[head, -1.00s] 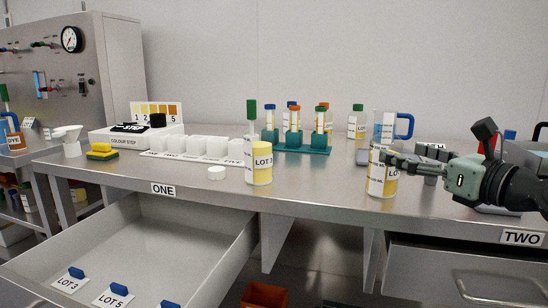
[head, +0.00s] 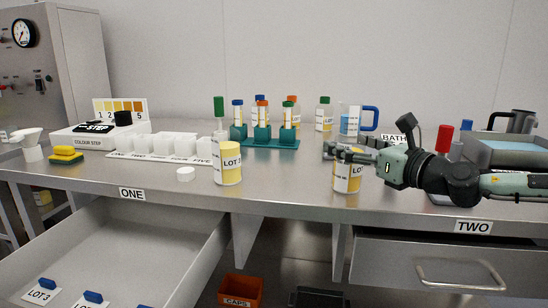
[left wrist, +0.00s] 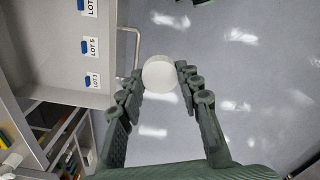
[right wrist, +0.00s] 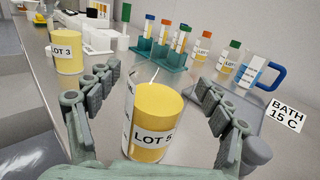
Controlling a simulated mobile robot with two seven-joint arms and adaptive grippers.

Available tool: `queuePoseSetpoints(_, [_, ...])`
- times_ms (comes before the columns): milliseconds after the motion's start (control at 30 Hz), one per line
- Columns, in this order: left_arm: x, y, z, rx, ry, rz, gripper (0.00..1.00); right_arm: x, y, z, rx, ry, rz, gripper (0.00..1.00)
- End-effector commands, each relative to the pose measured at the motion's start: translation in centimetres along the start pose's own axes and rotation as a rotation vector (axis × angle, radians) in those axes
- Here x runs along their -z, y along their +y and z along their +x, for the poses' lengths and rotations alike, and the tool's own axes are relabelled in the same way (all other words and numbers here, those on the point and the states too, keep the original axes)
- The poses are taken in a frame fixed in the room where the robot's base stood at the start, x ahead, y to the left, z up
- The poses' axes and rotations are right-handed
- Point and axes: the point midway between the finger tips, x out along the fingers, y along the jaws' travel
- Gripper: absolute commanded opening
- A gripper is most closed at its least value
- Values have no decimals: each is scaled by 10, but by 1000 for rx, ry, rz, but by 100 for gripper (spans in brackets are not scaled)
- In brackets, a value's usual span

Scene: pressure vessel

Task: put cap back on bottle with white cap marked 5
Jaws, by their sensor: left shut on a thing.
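The LOT 5 bottle (right wrist: 152,122), a clear jar with yellow contents and no cap visible, stands upright on the bench. It also shows in the head view (head: 347,180), partly behind my right gripper. My right gripper (right wrist: 160,88) is open around it, with a finger on each side and gaps to the glass. My left gripper (left wrist: 161,80) is shut on a round white cap (left wrist: 159,73), held above the floor near a drawer. I cannot read a number on the cap. My left gripper is not in the head view.
The LOT 3 bottle (head: 228,163) stands to the left, with another white cap (head: 186,174) lying beside it. A teal tube rack (head: 262,141) and a blue-handled beaker (head: 351,121) stand behind. The open drawer ONE (head: 120,245) juts out in front.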

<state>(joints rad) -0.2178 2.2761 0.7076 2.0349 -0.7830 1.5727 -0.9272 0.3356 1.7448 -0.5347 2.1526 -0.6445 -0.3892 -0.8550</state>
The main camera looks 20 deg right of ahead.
Motion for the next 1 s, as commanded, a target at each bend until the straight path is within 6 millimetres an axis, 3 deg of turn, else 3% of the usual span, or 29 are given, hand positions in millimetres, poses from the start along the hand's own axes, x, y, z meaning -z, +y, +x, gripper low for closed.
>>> queuePoseSetpoints(67, [0, 0, 0, 0, 0, 0, 23, 0, 0, 0, 0, 0, 0, 70])
queuePoseSetpoints(433, [0, 0, 0, 0, 0, 0, 23, 0, 0, 0, 0, 0, 0, 24])
queuePoseSetpoints(767, [0, 0, -1, 0, 0, 0, 23, -4, 0, 0, 0, -1, -2, 24])
queuePoseSetpoints(1000, [0, 0, -4, 0, 0, 0, 23, -32, 0, 0, 1, -2, -4, 24])
